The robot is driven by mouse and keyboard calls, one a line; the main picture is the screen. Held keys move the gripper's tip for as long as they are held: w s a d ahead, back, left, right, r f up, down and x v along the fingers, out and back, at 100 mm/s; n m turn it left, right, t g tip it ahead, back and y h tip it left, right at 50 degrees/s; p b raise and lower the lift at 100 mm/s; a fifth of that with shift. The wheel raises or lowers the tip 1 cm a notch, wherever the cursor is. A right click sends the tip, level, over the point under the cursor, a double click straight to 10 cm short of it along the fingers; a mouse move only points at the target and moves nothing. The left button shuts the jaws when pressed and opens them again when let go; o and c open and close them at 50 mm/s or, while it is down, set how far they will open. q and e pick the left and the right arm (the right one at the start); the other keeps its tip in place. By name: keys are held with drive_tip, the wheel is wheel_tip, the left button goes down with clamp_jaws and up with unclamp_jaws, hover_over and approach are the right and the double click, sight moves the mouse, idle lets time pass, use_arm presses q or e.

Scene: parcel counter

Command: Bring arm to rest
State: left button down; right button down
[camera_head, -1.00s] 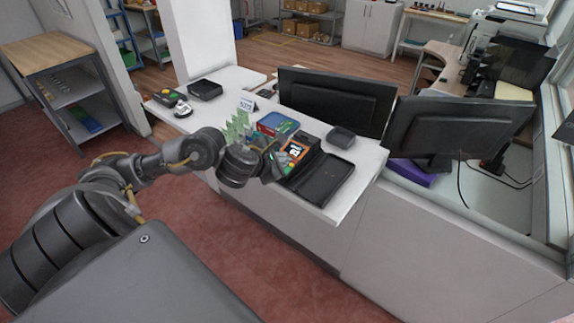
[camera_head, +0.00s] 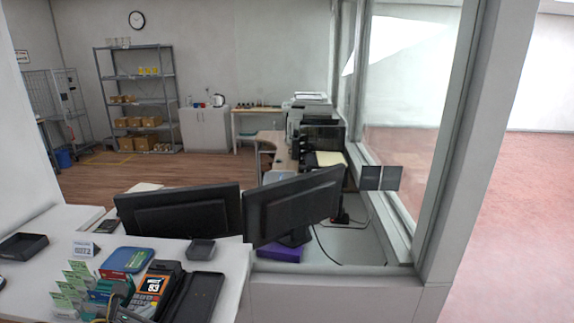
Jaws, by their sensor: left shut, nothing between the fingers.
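My left gripper (camera_head: 122,303) shows only in part at the bottom edge of the head view, in front of the counter (camera_head: 228,284). It is shut, with nothing held. It overlaps the near side of the card terminal (camera_head: 155,284) with its lit orange screen; I cannot tell whether they touch. The rest of my left arm is below the picture. My right gripper is not in view.
On the counter are a black open tray (camera_head: 201,300), a blue-topped box (camera_head: 127,260), green-and-white cards (camera_head: 68,290), a small dark tray (camera_head: 201,247) and a number sign (camera_head: 84,249). Two monitors (camera_head: 180,218) (camera_head: 293,205) stand behind. A window post (camera_head: 462,150) rises at right.

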use_arm(q)
drive_tip(key=s+d+f+m+g, duration=0.35)
drive_tip(key=s+f+m, duration=0.35)
drive_tip(key=m, duration=0.5)
drive_tip(key=s+d+f+m+g+h, duration=0.15)
drive_tip(key=s+d+f+m, duration=0.25)
drive_tip(key=s+m, duration=0.6)
drive_tip(key=s+d+f+m+g+y, duration=0.1)
drive_tip(key=s+d+f+m+g, duration=0.4)
drive_tip(key=m, duration=0.8)
wheel_tip(320, 180, down, 28)
drive_tip(key=s+t+b, duration=0.1)
drive_tip(key=s+b, duration=0.2)
drive_tip(key=s+a+f+b, duration=0.1)
drive_tip(key=s+a+f, duration=0.1)
drive_tip(key=s+f, duration=0.6)
drive_tip(key=s+a+f+g+b, duration=0.1)
drive_tip(key=s+f, duration=0.7)
drive_tip(key=f, duration=0.3)
drive_tip(key=shift+s+a+f, duration=0.35)
drive_tip(key=shift+s+f, duration=0.05)
